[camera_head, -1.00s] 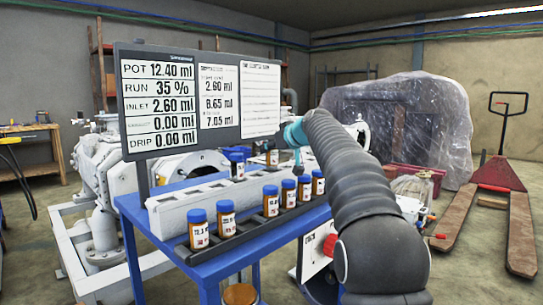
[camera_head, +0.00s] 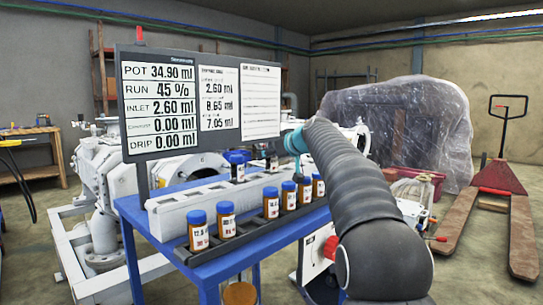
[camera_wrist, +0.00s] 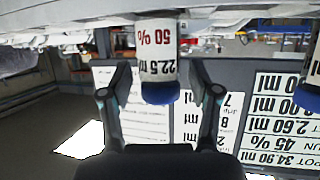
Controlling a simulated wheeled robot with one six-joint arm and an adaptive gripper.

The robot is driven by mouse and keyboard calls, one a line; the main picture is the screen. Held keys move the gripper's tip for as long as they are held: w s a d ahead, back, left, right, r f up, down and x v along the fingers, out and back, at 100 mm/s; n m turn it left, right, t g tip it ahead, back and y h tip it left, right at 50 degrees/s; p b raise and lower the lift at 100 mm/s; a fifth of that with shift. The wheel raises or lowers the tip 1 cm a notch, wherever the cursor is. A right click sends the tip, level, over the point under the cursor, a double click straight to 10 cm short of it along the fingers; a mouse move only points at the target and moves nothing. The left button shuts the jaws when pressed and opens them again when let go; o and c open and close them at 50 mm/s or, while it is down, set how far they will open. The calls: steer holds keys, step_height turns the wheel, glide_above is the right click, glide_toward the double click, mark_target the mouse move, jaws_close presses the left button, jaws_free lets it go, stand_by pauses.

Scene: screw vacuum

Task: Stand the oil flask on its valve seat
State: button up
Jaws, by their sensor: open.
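In the wrist view, which is upside down, an oil flask (camera_wrist: 158,52) with a white label reading 22.5 ml and 50 % and a blue cap (camera_wrist: 160,93) stands between the spread fingers of my gripper (camera_wrist: 160,70). Gaps show on both sides of it, so my gripper is open around it. The flask's base is at the picture's top edge and its contact with the seat is hidden. In the head view the pale valve block (camera_head: 185,218) lies along the blue table. Another capped flask (camera_head: 237,166) stands on it. My arm hides most of the gripper there.
Several amber flasks with blue caps (camera_head: 198,230) stand in a dark rack along the front of the blue table (camera_head: 200,270). A display board (camera_head: 187,105) rises behind, reading POT 34.90 ml and RUN 45 %. A pallet jack (camera_head: 498,180) stands at right.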

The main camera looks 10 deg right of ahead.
steer(key=b+v, duration=0.1)
steer(key=v, duration=1.1)
steer(key=shift+r+b, duration=0.25)
steer(key=shift+b, duration=0.15)
steer(key=shift+a, duration=0.1)
steer(key=s+a+f+m+g+h, duration=0.1)
steer(key=s+f+g, duration=0.1)
steer(key=s+f, duration=0.9)
steer(key=s+a+f+m+g+h, duration=0.2)
steer(key=s+f, duration=0.9)
steer(key=s, duration=0.6)
steer(key=s+a+f+m+g+h, duration=0.1)
steer(key=s+f+g+h, duration=0.1)
steer(key=s+f, duration=0.9)
steer(key=s+g, duration=0.1)
steer(key=s, duration=0.2)
steer(key=shift+s+a+f+m, duration=0.2)
steer(key=shift+s+f+m, duration=0.1)
steer(key=shift+s+f, duration=0.1)
